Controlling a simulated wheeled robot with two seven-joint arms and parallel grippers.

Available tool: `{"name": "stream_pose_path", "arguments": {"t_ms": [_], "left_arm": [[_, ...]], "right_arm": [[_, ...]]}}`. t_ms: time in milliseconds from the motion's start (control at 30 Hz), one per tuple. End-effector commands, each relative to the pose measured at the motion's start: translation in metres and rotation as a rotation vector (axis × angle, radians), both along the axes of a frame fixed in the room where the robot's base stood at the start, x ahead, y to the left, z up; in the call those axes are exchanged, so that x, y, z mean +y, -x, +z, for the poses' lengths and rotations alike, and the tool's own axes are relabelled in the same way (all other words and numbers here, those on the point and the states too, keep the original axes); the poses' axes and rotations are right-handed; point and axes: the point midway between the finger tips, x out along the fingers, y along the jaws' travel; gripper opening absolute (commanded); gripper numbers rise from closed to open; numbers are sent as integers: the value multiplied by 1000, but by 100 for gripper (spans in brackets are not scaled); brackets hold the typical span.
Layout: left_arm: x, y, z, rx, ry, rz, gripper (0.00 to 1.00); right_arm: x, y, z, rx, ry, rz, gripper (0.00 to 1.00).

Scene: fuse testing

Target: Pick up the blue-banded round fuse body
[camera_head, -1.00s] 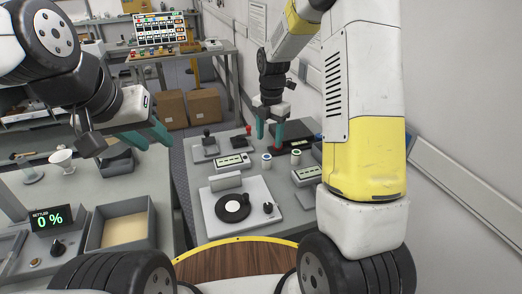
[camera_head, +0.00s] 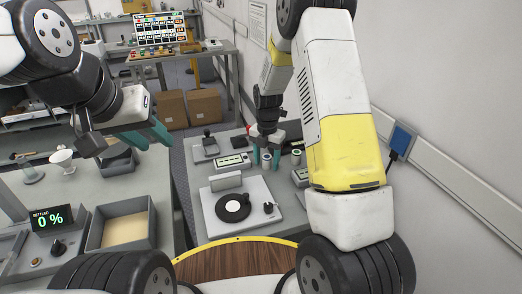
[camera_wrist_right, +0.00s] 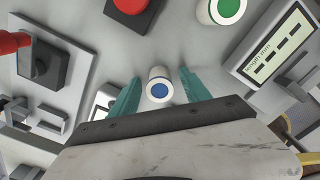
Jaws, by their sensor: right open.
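The blue-banded round fuse body (camera_wrist_right: 158,88) is a short white cylinder with a blue end, standing on the bench. In the right wrist view it lies between the two teal fingers of my right gripper (camera_wrist_right: 160,92), with gaps on both sides. My right gripper is open and points down. In the head view the gripper (camera_head: 266,158) is low over the bench, and its fingers flank the fuse body (camera_head: 266,161), which is partly hidden. My left gripper (camera_head: 149,136) is open and empty above the left table.
A green-banded round body (camera_wrist_right: 224,10) stands close by, near a display meter (camera_wrist_right: 275,45). A red button (camera_wrist_right: 130,4) is near the fuse body. A white plate with a black disc (camera_head: 233,207) lies in front. A wall is at the right.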

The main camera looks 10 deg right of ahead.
Motion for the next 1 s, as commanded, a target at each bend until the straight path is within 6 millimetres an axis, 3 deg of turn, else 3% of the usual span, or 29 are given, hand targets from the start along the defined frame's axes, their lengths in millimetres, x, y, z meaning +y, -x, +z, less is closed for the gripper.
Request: {"name": "stream_pose_path", "arguments": {"t_ms": [100,367,733,1000], "left_arm": [[0,0,0,0,0,0,36],[0,0,0,0,0,0,36],[0,0,0,0,0,0,36],[0,0,0,0,0,0,36]], "right_arm": [[0,0,0,0,0,0,51],[0,0,0,0,0,0,0],[0,-1,8,-3,0,1,0],[0,-1,60,-6,-2,0,0]]}}
